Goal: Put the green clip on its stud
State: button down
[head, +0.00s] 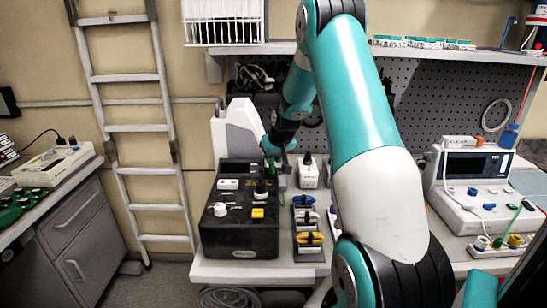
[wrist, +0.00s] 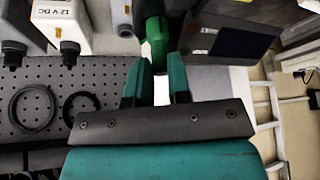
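The green clip (wrist: 155,38) sits between the two teal fingertips of my gripper (wrist: 159,66) in the wrist view, touching both as far as I can see. In the head view my gripper (head: 276,150) is above the back right of the dark console (head: 240,238), with a bit of the green clip (head: 281,168) showing below the fingers. The console top carries black and white knobs and a yellow block (head: 258,213). I cannot pick out the green clip's stud in either view.
A white monitor unit (head: 470,205) with leads is at the far right. A ladder (head: 140,128) leans on the left wall.

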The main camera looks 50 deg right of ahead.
jog(key=shift+r+p, duration=1.6)
jog(key=shift+r, duration=0.95)
